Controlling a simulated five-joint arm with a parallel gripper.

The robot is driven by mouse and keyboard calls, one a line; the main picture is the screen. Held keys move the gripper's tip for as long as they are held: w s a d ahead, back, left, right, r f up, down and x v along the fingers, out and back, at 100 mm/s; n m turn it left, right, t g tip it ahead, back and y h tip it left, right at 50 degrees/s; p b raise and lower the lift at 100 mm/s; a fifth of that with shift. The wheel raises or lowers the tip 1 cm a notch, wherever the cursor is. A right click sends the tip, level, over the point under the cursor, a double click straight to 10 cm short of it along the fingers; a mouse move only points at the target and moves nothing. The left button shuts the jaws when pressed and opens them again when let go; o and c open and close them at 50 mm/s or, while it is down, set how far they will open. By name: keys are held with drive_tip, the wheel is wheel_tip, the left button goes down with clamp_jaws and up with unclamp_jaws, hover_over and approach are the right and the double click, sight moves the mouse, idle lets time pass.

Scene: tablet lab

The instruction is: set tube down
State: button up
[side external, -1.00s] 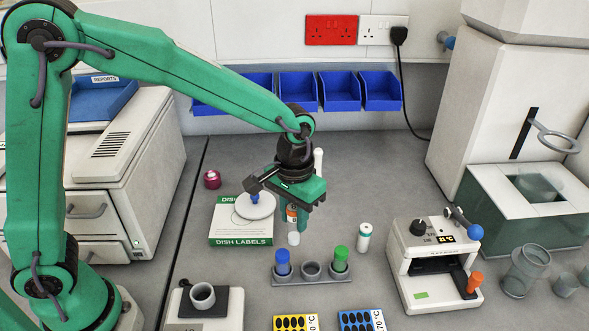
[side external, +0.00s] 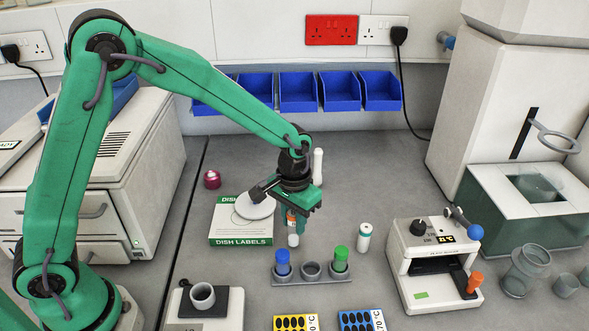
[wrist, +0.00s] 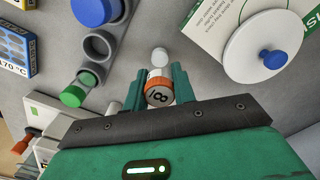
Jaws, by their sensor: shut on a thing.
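In the side view, my gripper (side external: 296,230) is low over the bench, right of the dish labels box. Its jaws are shut on a tube (side external: 291,217) with an orange band and pale body. In the wrist view, the tube (wrist: 159,88) sits between both fingers (wrist: 158,78), its numbered end facing the camera. A small white round piece (wrist: 160,57) shows just beyond it, also visible below the tube in the side view (side external: 293,240). I cannot tell whether it belongs to the tube, or whether the tube touches the bench.
A grey rack (side external: 311,279) with a blue-capped tube (side external: 283,262), an empty middle hole and a green-capped tube (side external: 340,258) stands in front. A white vial (side external: 364,238) stands to the right. The dish labels box (side external: 240,239) carries a white lid (side external: 255,207) at left.

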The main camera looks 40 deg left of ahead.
drive_tip(key=shift+f, duration=0.35)
drive_tip(key=shift+f, duration=0.15)
drive_tip(key=o, duration=0.9)
drive_tip(key=shift+o, duration=0.2)
wheel_tip(320, 180, up, 12)
drive_tip(key=shift+r, duration=0.2)
idle(0.4)
